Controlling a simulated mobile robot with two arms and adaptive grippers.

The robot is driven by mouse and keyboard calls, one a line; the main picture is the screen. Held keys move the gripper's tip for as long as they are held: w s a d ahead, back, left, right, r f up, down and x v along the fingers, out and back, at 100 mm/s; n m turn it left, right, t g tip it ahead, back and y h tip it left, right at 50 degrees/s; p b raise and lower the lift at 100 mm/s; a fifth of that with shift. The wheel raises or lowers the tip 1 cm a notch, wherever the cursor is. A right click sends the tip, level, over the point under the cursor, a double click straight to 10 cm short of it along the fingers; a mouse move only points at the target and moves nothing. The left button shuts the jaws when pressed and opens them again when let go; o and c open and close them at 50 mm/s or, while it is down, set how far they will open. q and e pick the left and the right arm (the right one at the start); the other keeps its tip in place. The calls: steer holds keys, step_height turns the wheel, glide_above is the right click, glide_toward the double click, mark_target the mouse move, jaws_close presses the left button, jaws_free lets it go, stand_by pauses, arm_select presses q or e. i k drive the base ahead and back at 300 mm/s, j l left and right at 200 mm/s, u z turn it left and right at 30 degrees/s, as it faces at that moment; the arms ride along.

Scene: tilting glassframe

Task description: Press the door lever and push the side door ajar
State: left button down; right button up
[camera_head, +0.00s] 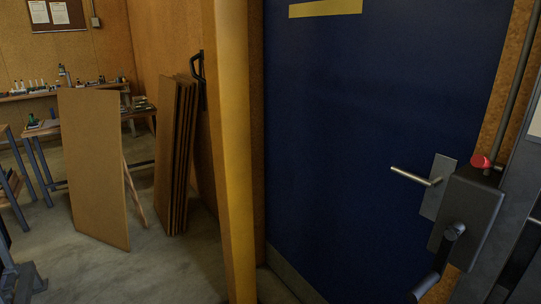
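The side door (350,130) is a dark blue panel filling the right half of the head view. It has a yellow strip (325,8) near the top and a grey band along the bottom. It looks shut in its frame. The door lever (412,177) is a thin silver bar near the door's right edge. It points left from a grey plate (440,180) and lies close to level, its free end slightly higher in the picture. Nothing touches the lever. I cannot make out either of my grippers in this view.
A dark box (470,210) with a red knob (481,161) and black handle (454,232) sits close right of the lever. A yellow post (235,150) stands left of the door. Brown boards (95,165) and stacked panels (175,155) stand further left. Grey floor (105,270) shows there.

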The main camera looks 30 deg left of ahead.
mark_target(354, 90)
steer(key=u, duration=0.6)
steer(key=i+j+u, duration=0.2)
steer(key=i+j, duration=0.75)
